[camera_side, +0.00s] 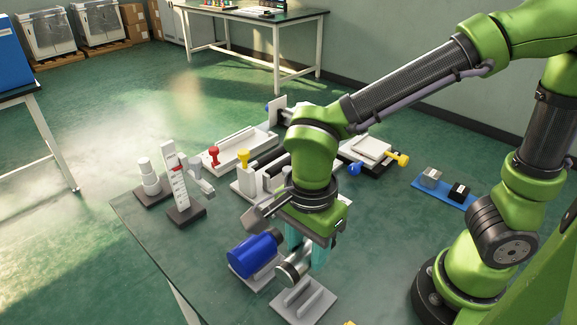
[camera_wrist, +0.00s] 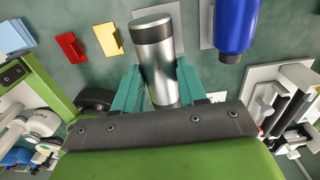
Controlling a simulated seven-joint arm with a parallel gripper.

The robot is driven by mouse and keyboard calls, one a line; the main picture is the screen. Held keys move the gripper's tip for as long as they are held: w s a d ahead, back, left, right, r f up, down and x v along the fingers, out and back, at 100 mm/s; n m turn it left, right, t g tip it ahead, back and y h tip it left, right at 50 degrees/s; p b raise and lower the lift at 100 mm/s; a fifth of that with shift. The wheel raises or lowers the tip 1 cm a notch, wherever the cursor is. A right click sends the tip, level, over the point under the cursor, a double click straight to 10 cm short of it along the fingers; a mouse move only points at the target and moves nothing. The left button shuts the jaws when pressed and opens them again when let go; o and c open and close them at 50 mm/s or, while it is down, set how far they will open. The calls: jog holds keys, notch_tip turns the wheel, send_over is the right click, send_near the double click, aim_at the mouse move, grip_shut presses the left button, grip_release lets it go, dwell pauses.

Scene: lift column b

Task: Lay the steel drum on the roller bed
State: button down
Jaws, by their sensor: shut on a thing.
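The steel drum (camera_side: 292,270) is a shiny metal cylinder with a dark grey band near its end, lying roughly level. My gripper (camera_side: 308,254) has teal fingers, shut on the drum from above. In the wrist view the drum (camera_wrist: 155,58) sits between the two fingers of my gripper (camera_wrist: 158,90). A grey stand (camera_side: 305,305) is below the drum; I cannot tell whether they touch. A pale fixture with upright parts (camera_side: 243,188) stands behind my wrist, partly hidden. It may be the roller bed, but I cannot tell for sure.
A blue cylinder (camera_side: 255,252) lies on its own stand close to the left of the drum. A scale post (camera_side: 176,178) and stacked white cylinders (camera_side: 149,180) stand at the left. A pale long fixture (camera_side: 240,152) lies behind. Bare table shows at the front left.

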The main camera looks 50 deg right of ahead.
jog(key=shift+w+d+f, duration=0.1)
jog(key=shift+w+d, duration=0.1)
jog(key=shift+d, duration=0.1)
jog(key=w+d+m, duration=0.1)
jog(key=w+d, duration=0.6)
jog(key=w, duration=0.1)
jog(key=w+d+t, duration=0.1)
jog(key=w+d, duration=0.6)
jog(key=w, duration=0.2)
jog(key=w+d+f+m+t, duration=0.1)
jog(key=w+d, duration=0.6)
jog(key=w, duration=0.2)
jog(key=shift+w+d+m, duration=0.15)
jog(key=shift+d+m, duration=0.05)
jog(key=shift+m, duration=0.1)
jog(key=shift+w+d+f+n+t, duration=0.15)
jog(key=shift+w+d+f+n, duration=0.1)
jog(key=shift+w+f+n, duration=0.3)
jog(key=shift+w+d+f+n+t, duration=0.2)
jog(key=shift+w+d+f+n, duration=0.1)
jog(key=shift+w+f, duration=0.3)
jog(key=shift+w+d+f+n+t, duration=0.2)
jog(key=shift+w+f+n, duration=0.25)
jog(key=shift+f, duration=0.2)
jog(key=shift+f, duration=0.7)
jog(key=c, duration=0.5)
grip_release()
jog(key=shift+c, duration=0.2)
